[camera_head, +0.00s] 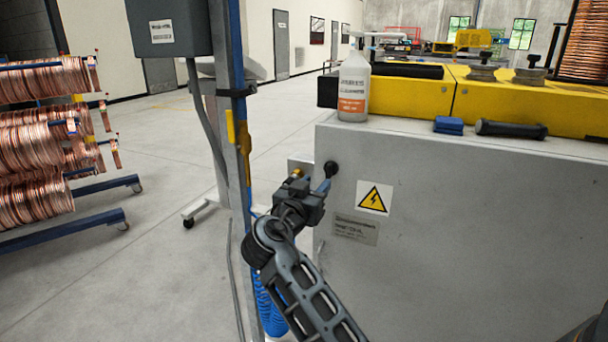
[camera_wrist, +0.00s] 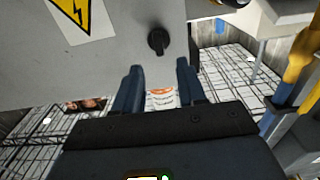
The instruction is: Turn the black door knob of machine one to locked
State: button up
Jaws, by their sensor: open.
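The black door knob (camera_wrist: 158,41) sits on the grey cabinet face of the machine (camera_wrist: 100,60). In the wrist view it is a round knob with a raised grip bar that looks close to upright. In the head view the knob (camera_head: 331,168) shows at the cabinet's upper left, left of the yellow warning sign (camera_head: 374,197). My gripper (camera_wrist: 158,78) is open and empty. Its two fingers point toward the knob, which lies beyond the fingertips and between their lines, apart from them. In the head view my gripper (camera_head: 318,186) is just below and left of the knob.
A blue post (camera_head: 237,130) with a yellow fitting and hoses stands left of my arm. A spray bottle (camera_head: 353,88), a blue block (camera_head: 448,125) and a black cylinder (camera_head: 511,130) stand or lie on the cabinet top. Copper coils (camera_head: 40,135) hang at the far left.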

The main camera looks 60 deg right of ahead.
aim_at(328, 171)
jog(key=d, duration=0.4)
jog(key=d+p, duration=0.1)
jog(key=d, duration=0.2)
jog(key=shift+w+d, duration=0.1)
jog(key=shift+w, duration=0.15)
jog(key=shift+c, duration=0.4)
grip_shut()
